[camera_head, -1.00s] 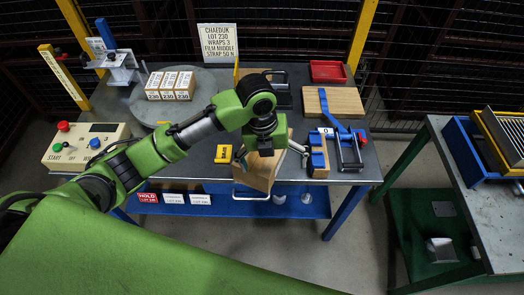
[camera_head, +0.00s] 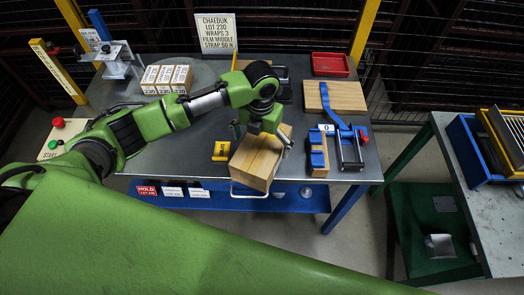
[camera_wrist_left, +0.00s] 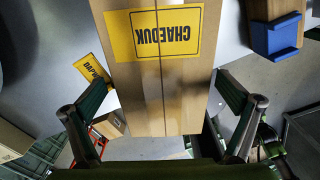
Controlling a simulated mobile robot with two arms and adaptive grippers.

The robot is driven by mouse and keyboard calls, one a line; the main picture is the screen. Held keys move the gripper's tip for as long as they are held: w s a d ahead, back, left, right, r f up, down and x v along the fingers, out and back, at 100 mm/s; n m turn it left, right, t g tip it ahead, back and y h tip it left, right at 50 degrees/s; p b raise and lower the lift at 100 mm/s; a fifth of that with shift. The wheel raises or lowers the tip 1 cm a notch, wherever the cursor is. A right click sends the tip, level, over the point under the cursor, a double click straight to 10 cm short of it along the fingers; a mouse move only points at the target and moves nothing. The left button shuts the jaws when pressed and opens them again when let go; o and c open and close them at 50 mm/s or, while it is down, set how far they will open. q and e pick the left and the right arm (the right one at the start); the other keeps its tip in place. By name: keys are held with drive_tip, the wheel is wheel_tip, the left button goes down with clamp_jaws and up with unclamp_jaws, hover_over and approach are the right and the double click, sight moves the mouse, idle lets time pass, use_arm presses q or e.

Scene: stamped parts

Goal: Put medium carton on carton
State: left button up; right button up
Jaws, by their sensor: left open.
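A brown carton (camera_head: 256,160) stands at the front edge of the metal table in the head view. In the left wrist view the carton (camera_wrist_left: 165,95) fills the middle, with a yellow CHAEDUK label and a tape seam. My left gripper (camera_head: 262,134) is open above the carton, its fingers spread to either side of the carton's top. In the left wrist view the fingers stand apart on both sides of the carton. Three small white-topped cartons (camera_head: 166,78) sit side by side on the round grey plate. My right gripper is not in view.
A yellow block (camera_head: 221,151) lies left of the carton. A blue-handled tool (camera_head: 347,135) and a wooden board (camera_head: 345,96) lie to the right. A red tray (camera_head: 330,64) is at the back. A button box (camera_head: 62,138) stands at left. A second table is at right.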

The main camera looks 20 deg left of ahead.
use_arm(q)
drive_tip(key=shift+f, duration=0.3)
wheel_tip(320, 180, down, 4)
drive_tip(key=shift+s+d+r+p, duration=0.15)
drive_tip(key=shift+r+p, duration=0.05)
drive_tip(key=shift+p, duration=0.5)
drive_tip(key=shift+f, duration=0.6)
drive_tip(key=c, duration=1.6)
drive_tip(key=shift+w+r, duration=0.15)
drive_tip(key=shift+w, duration=0.05)
drive_tip(key=c, duration=0.5)
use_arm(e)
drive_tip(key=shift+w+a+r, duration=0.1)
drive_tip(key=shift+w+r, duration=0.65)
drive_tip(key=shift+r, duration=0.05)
use_arm(q)
drive_tip(key=shift+r, duration=0.1)
